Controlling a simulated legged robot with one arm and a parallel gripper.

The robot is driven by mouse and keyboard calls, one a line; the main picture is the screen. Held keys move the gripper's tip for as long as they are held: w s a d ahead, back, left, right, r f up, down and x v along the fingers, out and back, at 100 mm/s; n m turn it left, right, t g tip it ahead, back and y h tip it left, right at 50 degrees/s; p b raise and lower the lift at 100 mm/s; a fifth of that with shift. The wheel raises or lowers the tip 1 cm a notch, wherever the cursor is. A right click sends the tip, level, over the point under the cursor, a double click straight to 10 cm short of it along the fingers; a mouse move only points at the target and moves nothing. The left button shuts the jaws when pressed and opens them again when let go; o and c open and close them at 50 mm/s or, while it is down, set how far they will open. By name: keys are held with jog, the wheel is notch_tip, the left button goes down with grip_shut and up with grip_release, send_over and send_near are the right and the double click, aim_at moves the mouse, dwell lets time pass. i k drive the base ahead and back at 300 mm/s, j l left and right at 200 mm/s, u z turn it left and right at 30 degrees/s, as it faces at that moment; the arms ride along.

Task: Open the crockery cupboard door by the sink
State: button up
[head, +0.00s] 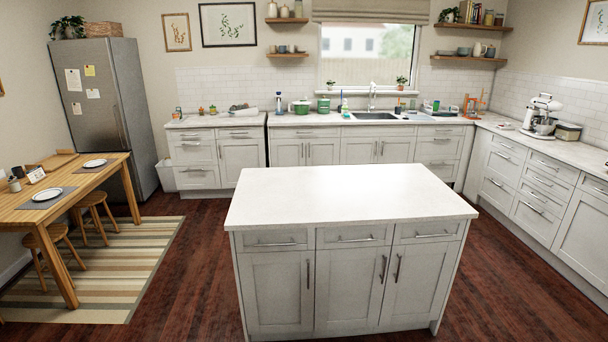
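The sink (375,116) is set into the back counter under the window, with a tall tap (372,97) behind it. Below the sink is a pair of white cupboard doors (360,151) with vertical handles, both shut. Left of them is another pair of shut white doors (288,152). Right of the sink is a white drawer stack (438,148). I cannot tell which cupboard holds the crockery. The island hides the foot of the sink cupboard. My gripper is not in view.
A white-topped island (350,192) stands between me and the sink wall. Wooden floor is clear on both sides of it. A dining table (50,200) with stools (95,212) and a striped rug (95,265) are at left. A fridge (108,112) stands at back left.

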aim_at(323, 151)
jog(key=i+j+u, duration=0.25)
jog(key=u, duration=0.2)
jog(key=i+j+u, duration=0.1)
jog(key=i+u, duration=0.75)
jog(key=i+l+u, duration=0.1)
jog(key=u, duration=0.35)
jog(key=i+u, duration=0.35)
jog(key=i, duration=1.8)
jog(key=i+l+z, duration=0.2)
jog(key=i+z, duration=0.8)
jog(key=i+j+z, duration=0.2)
jog(key=i+z, duration=0.3)
jog(key=i+l+z, duration=0.1)
jog(key=i+z, duration=0.15)
jog(key=i, duration=0.6)
jog(key=i+j+z, duration=0.1)
jog(key=i+z, duration=0.15)
jog(key=i, duration=0.65)
jog(key=i+l+z, duration=0.15)
jog(key=i+z, duration=0.35)
jog(key=i, duration=1.3)
jog(key=i+l, duration=0.25)
jog(key=l, duration=0.2)
jog(key=i+l, duration=0.3)
jog(key=l, duration=0.15)
jog(key=i+l, duration=0.25)
jog(key=l, duration=0.2)
jog(key=i+l, duration=0.25)
jog(key=l, duration=0.2)
jog(key=i, duration=0.4)
